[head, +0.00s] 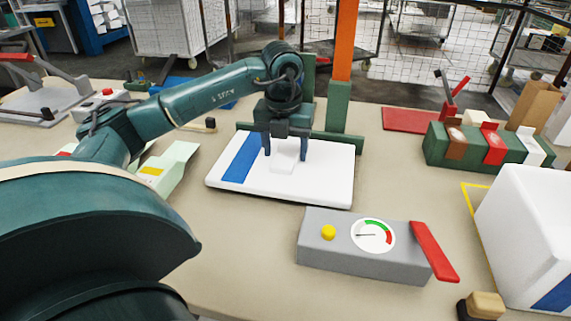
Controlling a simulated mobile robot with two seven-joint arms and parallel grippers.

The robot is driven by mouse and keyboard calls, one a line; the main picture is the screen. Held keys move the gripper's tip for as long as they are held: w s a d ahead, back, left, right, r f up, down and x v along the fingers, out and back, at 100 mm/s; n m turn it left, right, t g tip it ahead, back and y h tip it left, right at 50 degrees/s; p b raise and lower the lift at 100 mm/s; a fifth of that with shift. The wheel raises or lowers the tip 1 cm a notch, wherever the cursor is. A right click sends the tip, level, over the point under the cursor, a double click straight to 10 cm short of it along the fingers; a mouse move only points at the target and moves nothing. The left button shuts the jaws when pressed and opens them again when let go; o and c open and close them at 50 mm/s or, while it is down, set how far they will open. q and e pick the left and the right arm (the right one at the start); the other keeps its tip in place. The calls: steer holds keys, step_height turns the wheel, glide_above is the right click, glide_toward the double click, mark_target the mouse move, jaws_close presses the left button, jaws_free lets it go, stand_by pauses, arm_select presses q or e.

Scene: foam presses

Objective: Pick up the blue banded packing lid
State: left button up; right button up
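The blue banded packing lid (325,180) is a flat white panel with a blue stripe near its left end. It lies at the middle of the table, with a small raised white block (284,162) on top. My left gripper (285,153) reaches down over the lid from the left. Its two dark fingers are spread, one on each side of the raised block. Whether the fingertips touch the block or the lid is hard to tell. My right gripper is not in view.
A grey gauge box (345,258) with a red lever stands in front of the lid. A white box with a blue band (530,235) is at the right. A green rack (460,150) and an orange-green post (341,80) stand behind. Bare tabletop lies left of the gauge box.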

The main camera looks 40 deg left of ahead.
arm_select(q)
steer(key=c, duration=1)
steer(key=shift+r, duration=0.15)
steer(key=shift+c, duration=0.2)
